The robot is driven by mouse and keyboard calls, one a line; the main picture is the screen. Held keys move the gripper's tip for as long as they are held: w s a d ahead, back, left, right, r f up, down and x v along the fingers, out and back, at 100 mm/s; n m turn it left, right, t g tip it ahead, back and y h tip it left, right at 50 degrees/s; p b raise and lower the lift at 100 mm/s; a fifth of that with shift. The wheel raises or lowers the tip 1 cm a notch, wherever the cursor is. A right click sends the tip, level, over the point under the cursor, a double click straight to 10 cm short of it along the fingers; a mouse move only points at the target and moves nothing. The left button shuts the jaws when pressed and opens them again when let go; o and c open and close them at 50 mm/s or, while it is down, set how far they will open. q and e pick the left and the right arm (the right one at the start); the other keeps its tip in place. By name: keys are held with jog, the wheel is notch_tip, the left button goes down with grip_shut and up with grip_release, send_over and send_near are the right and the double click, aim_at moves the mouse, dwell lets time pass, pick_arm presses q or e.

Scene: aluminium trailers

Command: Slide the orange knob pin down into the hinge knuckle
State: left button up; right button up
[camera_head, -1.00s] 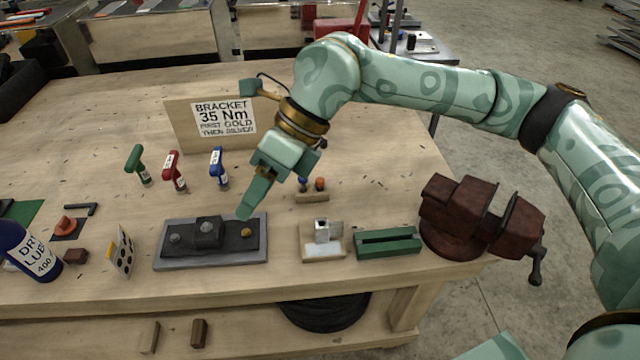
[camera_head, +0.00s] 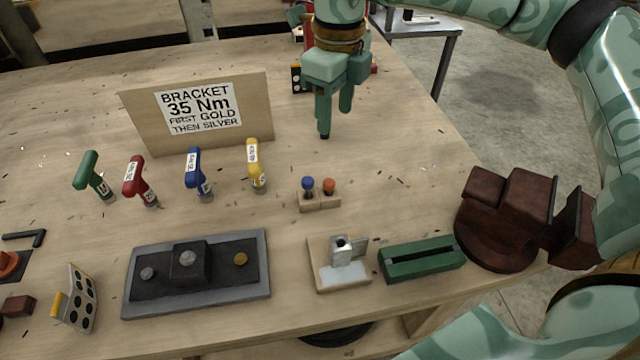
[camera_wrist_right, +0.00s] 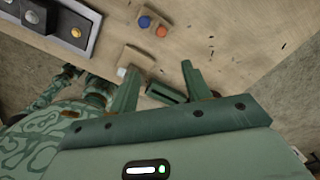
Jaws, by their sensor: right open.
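The orange knob pin (camera_head: 328,186) stands beside a blue knob pin (camera_head: 308,184) in a small wooden block (camera_head: 319,203). Both knobs show at the top of the right wrist view, the orange one (camera_wrist_right: 161,31) to the right of the blue. The hinge knuckle (camera_head: 341,250) is a silver upright piece with a dark hole on top, on a wooden base with a pale plate. My right gripper (camera_head: 335,122) is open and empty, pointing down behind the block, apart from both pins. In its wrist view the fingers (camera_wrist_right: 161,78) are spread. My left gripper is not identifiable in either view.
A grey tray (camera_head: 262,284) with a dark bracket lies left of the hinge; a green slotted block (camera_head: 422,262) and brown vise (camera_head: 495,215) stand right. Several T-handle tools stand left of the pins, before a sign board (camera_head: 135,115). The wood right of the pins is clear.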

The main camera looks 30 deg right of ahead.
notch_tip(320, 180, down, 3)
jog(key=w+b, duration=0.1)
jog(key=b, duration=0.2)
send_over(329, 182)
notch_tip(329, 182, down, 10)
jog(key=shift+r, duration=0.25)
notch_tip(329, 182, down, 6)
jog(key=shift+r+b, duration=0.2)
jog(key=shift+b, duration=0.95)
jog(key=shift+r, duration=0.15)
grip_shut()
